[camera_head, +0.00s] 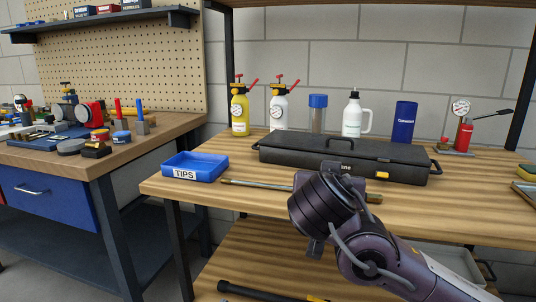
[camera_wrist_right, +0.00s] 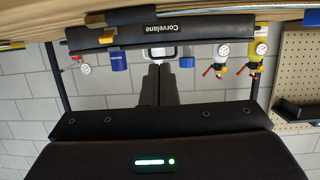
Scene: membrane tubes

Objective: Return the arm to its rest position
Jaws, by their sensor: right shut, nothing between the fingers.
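My right arm comes in from the lower right in the head view, its wrist raised in front of the wooden bench (camera_head: 210,196). In the right wrist view, which is upside down, my right gripper (camera_wrist_right: 160,70) shows two dark fingers close together, shut and empty. The case also shows at the back of the bench in the head view (camera_head: 320,160). My left gripper is in neither view.
A blue TIPS tray (camera_head: 195,167) sits at the bench's left corner. A thin rod (camera_head: 250,185) lies in front of the case, partly hidden by my arm. Bottles, sprayers and a red gauge pump (camera_head: 464,137) stand behind. A cluttered second bench (camera_head: 140,143) is at left.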

